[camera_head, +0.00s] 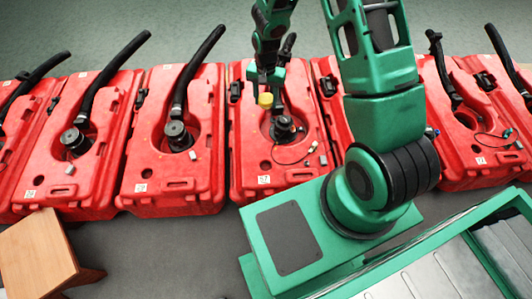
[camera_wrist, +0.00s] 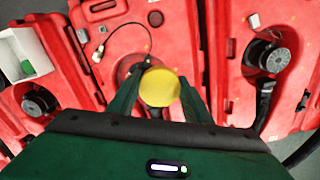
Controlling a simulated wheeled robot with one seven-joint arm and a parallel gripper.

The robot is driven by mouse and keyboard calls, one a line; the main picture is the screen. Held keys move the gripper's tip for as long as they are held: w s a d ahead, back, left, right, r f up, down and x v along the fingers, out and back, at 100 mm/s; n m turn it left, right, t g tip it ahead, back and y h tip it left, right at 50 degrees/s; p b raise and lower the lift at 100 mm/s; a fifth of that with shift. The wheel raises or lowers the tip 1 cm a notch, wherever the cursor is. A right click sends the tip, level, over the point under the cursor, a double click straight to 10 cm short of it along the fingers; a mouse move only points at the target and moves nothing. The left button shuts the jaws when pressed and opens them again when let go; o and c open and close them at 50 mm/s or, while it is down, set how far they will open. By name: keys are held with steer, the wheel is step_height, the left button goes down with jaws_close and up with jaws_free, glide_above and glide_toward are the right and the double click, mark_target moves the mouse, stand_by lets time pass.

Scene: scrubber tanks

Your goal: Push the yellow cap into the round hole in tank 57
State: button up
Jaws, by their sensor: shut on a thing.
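My gripper (camera_head: 267,80) is shut on the yellow cap (camera_head: 265,100) and holds it in the air above the middle red tank. In the wrist view the cap (camera_wrist: 159,87) sits between my two fingers (camera_wrist: 159,98). The red tank (camera_head: 240,150) below has a small white label that seems to read 57, though it is tiny. A small dark round hole (camera_head: 265,166) shows in its front part, above the label and clear of the cap.
More red tanks (camera_head: 170,148) with black hoses stand in a row on both sides. A black fitting (camera_head: 283,128) and a thin cable (camera_head: 293,160) lie on the middle tank. A wooden stool (camera_head: 38,245) stands at front left. Grey floor is free before the tanks.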

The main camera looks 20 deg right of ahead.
steer(key=shift+s+a+f+m, duration=0.65)
steer(key=shift+s+f+m, duration=1)
steer(key=shift+f+m, duration=2.4)
steer(key=shift+s+a+f+m, duration=0.65)
steer(key=shift+s+f+m, duration=0.95)
steer(key=shift+f+m, duration=2.45)
steer(key=shift+s+a+f+m, duration=0.65)
steer(key=shift+s+f+m, duration=1.35)
steer(key=shift+f, duration=3.8)
steer(key=shift+w+a+f+m, duration=0.1)
steer(key=shift+w+f+m, duration=0.1)
steer(key=shift+f, duration=0.4)
steer(key=shift+w+a+f+m, duration=0.1)
steer(key=shift+w+f, duration=0.05)
steer(key=shift+f, duration=0.45)
steer(key=shift+s+r, duration=0.1)
steer(key=shift+s, duration=0.05)
